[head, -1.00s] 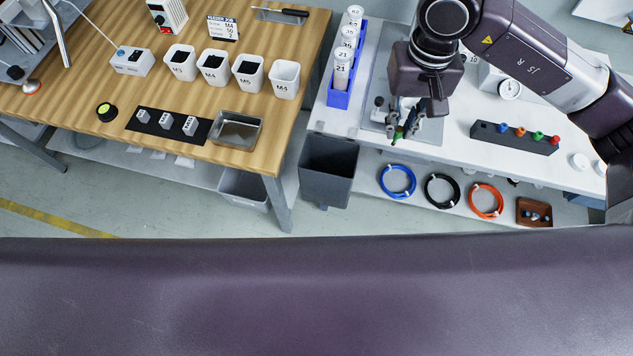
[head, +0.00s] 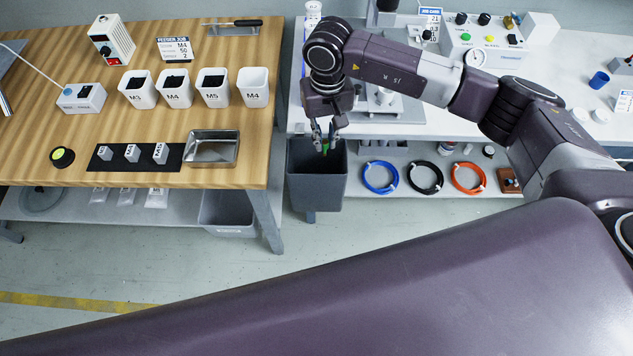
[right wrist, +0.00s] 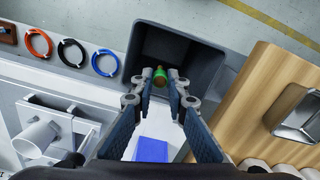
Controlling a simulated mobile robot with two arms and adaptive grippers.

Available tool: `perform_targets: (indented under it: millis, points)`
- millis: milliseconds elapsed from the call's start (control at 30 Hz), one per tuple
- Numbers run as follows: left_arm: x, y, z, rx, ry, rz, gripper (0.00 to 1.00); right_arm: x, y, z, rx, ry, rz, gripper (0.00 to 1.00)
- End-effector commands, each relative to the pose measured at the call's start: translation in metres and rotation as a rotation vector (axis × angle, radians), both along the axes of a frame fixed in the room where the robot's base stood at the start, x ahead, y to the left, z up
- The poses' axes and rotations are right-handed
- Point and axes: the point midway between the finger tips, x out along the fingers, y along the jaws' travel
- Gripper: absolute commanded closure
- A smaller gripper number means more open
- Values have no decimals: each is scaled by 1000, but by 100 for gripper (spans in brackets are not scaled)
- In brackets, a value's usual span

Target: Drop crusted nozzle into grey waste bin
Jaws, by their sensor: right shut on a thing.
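The crusted nozzle (right wrist: 159,76), green with a brownish end, is held between the fingertips of my right gripper (head: 325,143). In the right wrist view the fingers (right wrist: 160,84) point toward the opening of the dark grey waste bin (right wrist: 196,52), with the nozzle seen against its inside. In the head view the bin (head: 316,194) stands on the floor between the two benches, and the gripper is over its mouth. A bit of the green nozzle (head: 325,150) shows below the fingers. My left gripper is not in view.
A wooden bench (head: 60,140) with white cups and a metal tray (head: 212,163) is left of the bin. A lighter bin (head: 228,212) sits beneath it. The white bench (head: 400,128) lies behind, with blue, black and orange coils (head: 425,177) on its lower shelf.

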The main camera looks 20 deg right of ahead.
Motion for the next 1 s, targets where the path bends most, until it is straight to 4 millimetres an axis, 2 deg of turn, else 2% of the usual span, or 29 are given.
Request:
perform_targets:
  millis: [33, 200, 500, 533, 700, 1000]
  points:
    - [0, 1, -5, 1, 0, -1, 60, -1, 0, -9, 1, 1, 0, 94]
    - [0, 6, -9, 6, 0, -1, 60, -1, 0, -25, 0, 1, 1, 94]
    - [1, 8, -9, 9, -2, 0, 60, 0, 0, -27, 0, -1, 1, 94]
    - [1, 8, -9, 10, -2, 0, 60, 0, 0, -27, 0, -1, 1, 85]
    - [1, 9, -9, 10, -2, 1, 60, 0, 0, -27, 0, -1, 1, 67]
    - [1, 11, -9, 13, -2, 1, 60, 0, 0, -26, 0, -1, 1, 66]
